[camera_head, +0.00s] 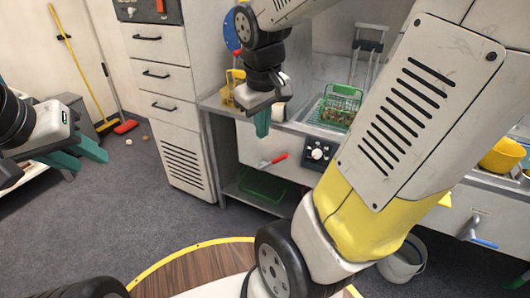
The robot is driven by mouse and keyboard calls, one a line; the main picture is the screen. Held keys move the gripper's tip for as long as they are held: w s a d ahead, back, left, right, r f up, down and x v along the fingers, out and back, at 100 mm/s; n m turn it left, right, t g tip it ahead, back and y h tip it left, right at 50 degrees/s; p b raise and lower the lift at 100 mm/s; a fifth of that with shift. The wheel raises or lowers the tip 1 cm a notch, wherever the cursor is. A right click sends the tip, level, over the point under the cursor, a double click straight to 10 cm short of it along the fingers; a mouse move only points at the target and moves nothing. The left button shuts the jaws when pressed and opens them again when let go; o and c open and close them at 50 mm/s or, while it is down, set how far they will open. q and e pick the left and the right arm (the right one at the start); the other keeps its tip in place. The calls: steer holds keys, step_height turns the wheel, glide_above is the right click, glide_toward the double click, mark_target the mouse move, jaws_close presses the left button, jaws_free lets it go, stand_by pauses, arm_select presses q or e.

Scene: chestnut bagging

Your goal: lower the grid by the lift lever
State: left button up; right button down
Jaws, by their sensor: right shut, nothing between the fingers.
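A lever with a red handle (279,158) sticks out of the front panel of the steel counter, left of a black dial (319,152). A green wire basket (346,92) with brown pieces in or under it sits in the steel basin behind. A metal frame with upright rods (369,46) stands behind the basket. I cannot tell which part is the grid. My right gripper (262,130) is shut and empty, pointing down at the counter's front edge, above and left of the red handle and apart from it. My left gripper (88,167) is open and empty at the far left.
A yellow container (231,88) stands on the counter at left. A green tray (263,186) lies on the shelf below. At right are a yellow bowl (502,155), a blue-handled crank (482,243) and a bucket (402,264). My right arm hides much of the counter.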

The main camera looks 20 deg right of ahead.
mark_target(274, 161)
steer(key=w+d+f+n+g+h, duration=0.2)
steer(key=w+d+f+n+h, duration=0.5)
steer(key=f, duration=0.4)
steer(key=w+d+f+n+g+h, duration=0.1)
steer(key=w+d+f+n+h, duration=0.5)
steer(key=w+d+f, duration=0.5)
steer(key=w+a+f+n+t, duration=0.1)
steer(key=w+f+n+t, duration=0.1)
steer(key=f+n+t, duration=0.3)
steer(key=w+a+f+n+t, duration=0.2)
steer(key=f+n+t, duration=0.3)
steer(key=f+n, duration=0.7)
step_height(274, 161, down, 6)
steer(key=shift+w+r, duration=0.25)
steer(key=shift+d, duration=0.1)
steer(key=x, duration=1)
steer(key=shift+w+a+r, duration=0.4)
steer(key=shift+a+r, duration=0.25)
steer(key=shift+w+a+r, duration=0.45)
steer(key=shift+a+r, duration=0.2)
steer(key=shift+r, duration=0.05)
